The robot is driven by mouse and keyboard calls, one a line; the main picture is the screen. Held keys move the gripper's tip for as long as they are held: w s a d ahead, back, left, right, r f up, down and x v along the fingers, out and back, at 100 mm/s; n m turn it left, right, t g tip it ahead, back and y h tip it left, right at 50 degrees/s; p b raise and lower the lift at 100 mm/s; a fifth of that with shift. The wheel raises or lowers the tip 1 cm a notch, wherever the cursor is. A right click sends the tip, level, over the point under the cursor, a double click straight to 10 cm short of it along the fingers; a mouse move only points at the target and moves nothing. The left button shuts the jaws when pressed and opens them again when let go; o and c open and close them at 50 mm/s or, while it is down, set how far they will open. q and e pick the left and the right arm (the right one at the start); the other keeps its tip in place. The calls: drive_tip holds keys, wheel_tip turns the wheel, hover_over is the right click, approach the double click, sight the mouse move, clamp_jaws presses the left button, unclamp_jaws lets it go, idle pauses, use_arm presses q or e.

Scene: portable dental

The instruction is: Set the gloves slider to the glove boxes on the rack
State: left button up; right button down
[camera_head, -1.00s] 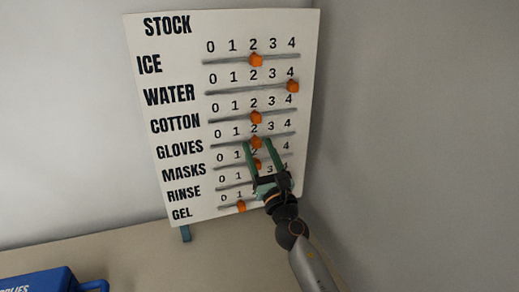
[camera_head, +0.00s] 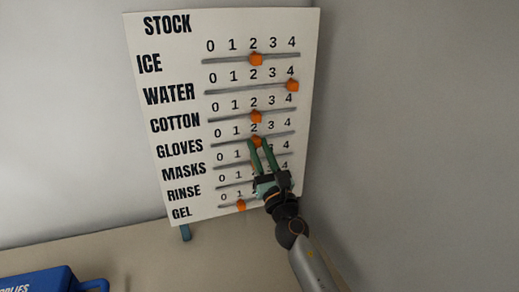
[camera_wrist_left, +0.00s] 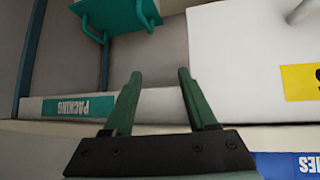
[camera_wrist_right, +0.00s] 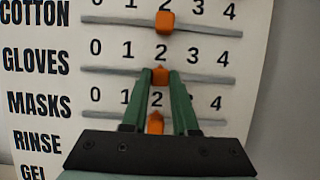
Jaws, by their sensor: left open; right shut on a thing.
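The white STOCK board (camera_head: 225,20) stands tilted against the wall, with labelled rows of orange knobs on grey tracks. The gloves slider knob (camera_head: 257,141) is at the 2 of its row. It also shows in the right wrist view (camera_wrist_right: 160,74), under the 2. My right gripper (camera_head: 260,145) is shut on this knob, its green fingers reaching up from below and covering parts of the lower rows. My left gripper (camera_wrist_left: 155,78) is open with nothing between its fingers. I cannot make out the rack with glove boxes in any view.
The cotton knob (camera_wrist_right: 165,21) is just above my right fingers and the masks knob (camera_wrist_right: 155,122) lies between them, lower down. A blue box (camera_head: 38,281) sits at lower left. The left wrist view shows a PACKING label (camera_wrist_left: 78,107) and a white box (camera_wrist_left: 235,55).

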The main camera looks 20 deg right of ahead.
sight(271, 133)
idle(0.9)
drive_tip(key=d, duration=0.4)
drive_tip(key=shift+w+d, duration=0.1)
drive_tip(key=shift+d, duration=0.2)
drive_tip(key=c, duration=0.7)
unclamp_jaws()
drive_tip(key=b+v, duration=0.2)
drive_tip(key=v, duration=1)
drive_tip(key=shift+s+f+b, duration=0.15)
drive_tip(key=shift+s+b, duration=0.1)
drive_tip(key=shift+b, duration=0.05)
